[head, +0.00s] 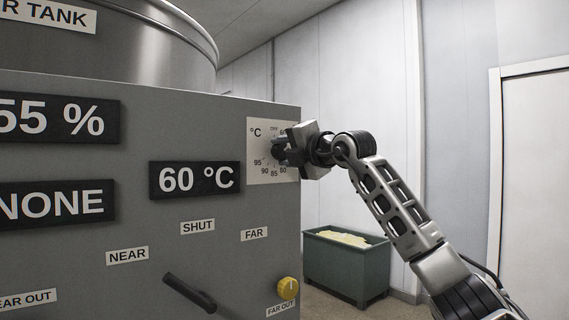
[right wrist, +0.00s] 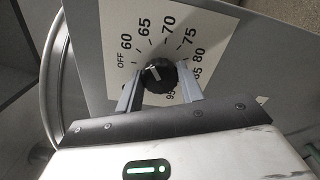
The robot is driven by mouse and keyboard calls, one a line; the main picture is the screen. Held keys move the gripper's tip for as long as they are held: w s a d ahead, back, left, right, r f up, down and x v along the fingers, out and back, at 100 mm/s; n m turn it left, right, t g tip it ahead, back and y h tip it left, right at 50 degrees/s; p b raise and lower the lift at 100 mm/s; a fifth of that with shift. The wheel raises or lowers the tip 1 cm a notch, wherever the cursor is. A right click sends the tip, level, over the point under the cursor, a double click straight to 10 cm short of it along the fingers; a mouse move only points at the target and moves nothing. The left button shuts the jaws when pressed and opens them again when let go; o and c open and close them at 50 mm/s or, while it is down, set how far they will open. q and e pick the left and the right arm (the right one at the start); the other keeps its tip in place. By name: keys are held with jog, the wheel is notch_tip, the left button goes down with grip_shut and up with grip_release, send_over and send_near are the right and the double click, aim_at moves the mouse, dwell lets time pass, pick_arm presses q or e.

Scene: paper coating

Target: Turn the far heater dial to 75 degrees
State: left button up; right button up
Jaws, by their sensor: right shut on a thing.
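The heater dial is a black knob (right wrist: 159,75) on a white scale plate (right wrist: 115,75) marked from OFF and 60 upward in fives. Its white pointer mark leans up and left in the right wrist view, roughly toward 60. My right gripper (right wrist: 160,88) is shut on the knob, with one finger on each side. In the head view my right gripper (head: 284,150) covers the knob and part of the scale plate (head: 257,163). The display (head: 194,179) beside the plate reads 60 °C. My left gripper is not in view.
The grey panel (head: 140,225) also bears displays reading 55 % (head: 50,118) and NONE (head: 55,203). A dark lever (head: 190,293) and a yellow knob (head: 288,290) stick out low on it. A green bin (head: 345,268) stands on the floor beyond, and a metal tank (head: 150,45) rises behind.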

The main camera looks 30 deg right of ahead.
jog(key=m+b, duration=0.1)
jog(key=m, duration=0.2)
jog(key=shift+f+m, duration=0.1)
jog(key=shift+m, duration=0.3)
jog(key=m+b, duration=0.1)
jog(key=m, duration=0.1)
jog(key=shift+m, duration=0.3)
jog(key=m, duration=0.3)
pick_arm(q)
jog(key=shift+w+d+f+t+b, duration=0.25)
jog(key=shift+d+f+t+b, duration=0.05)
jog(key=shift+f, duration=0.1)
pick_arm(e)
jog(key=shift+m, duration=1.6)
jog(key=o, duration=1)
